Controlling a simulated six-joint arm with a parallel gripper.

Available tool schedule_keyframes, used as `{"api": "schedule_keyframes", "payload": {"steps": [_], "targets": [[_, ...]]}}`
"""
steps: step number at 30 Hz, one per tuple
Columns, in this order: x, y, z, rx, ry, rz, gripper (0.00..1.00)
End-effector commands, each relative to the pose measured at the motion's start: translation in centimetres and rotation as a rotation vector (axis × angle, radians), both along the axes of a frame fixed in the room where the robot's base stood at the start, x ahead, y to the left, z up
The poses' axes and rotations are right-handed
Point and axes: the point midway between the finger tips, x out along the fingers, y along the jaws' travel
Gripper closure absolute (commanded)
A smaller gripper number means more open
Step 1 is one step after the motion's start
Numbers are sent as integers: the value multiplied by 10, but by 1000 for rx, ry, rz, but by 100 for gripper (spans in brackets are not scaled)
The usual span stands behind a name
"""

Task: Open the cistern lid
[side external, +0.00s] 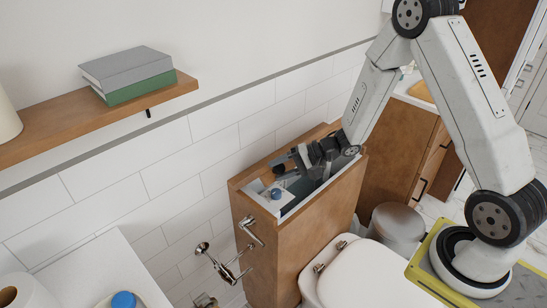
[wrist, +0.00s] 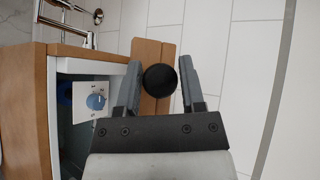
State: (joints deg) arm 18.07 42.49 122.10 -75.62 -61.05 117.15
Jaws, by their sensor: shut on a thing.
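The cistern is a tall wooden box (side external: 297,240) against the tiled wall, with its top open. Inside are pale walls and a white fitting with a blue dial (side external: 276,193); the dial also shows in the wrist view (wrist: 96,102). In the wrist view, the wooden lid (wrist: 148,50) is a narrow panel beside the opening, off it and close to the wall. Its round black knob (wrist: 160,78) sits between my fingertips. My gripper (side external: 291,160) is over the cistern's wall side, shut on the knob. My gripper hides part of the lid.
A chrome flush lever (side external: 250,231) sticks out of the cistern's side. The white toilet (side external: 365,277) stands in front, with a metal bin (side external: 397,226) beside it. A wooden shelf (side external: 50,128) with books (side external: 127,73) juts from the wall at upper left.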

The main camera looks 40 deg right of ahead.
Motion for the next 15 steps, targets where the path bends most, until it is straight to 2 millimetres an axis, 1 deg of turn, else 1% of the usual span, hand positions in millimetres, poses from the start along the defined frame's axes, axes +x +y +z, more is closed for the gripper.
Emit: {"api": "schedule_keyframes", "payload": {"steps": [1, 3, 6, 15], "targets": [[20, -2, 14, -12, -37, -6, 100], [30, -1, 22, -13, -33, -6, 100], [43, -1, 29, -15, -28, -8, 100], [69, -2, 40, -13, -16, -10, 100]]}}
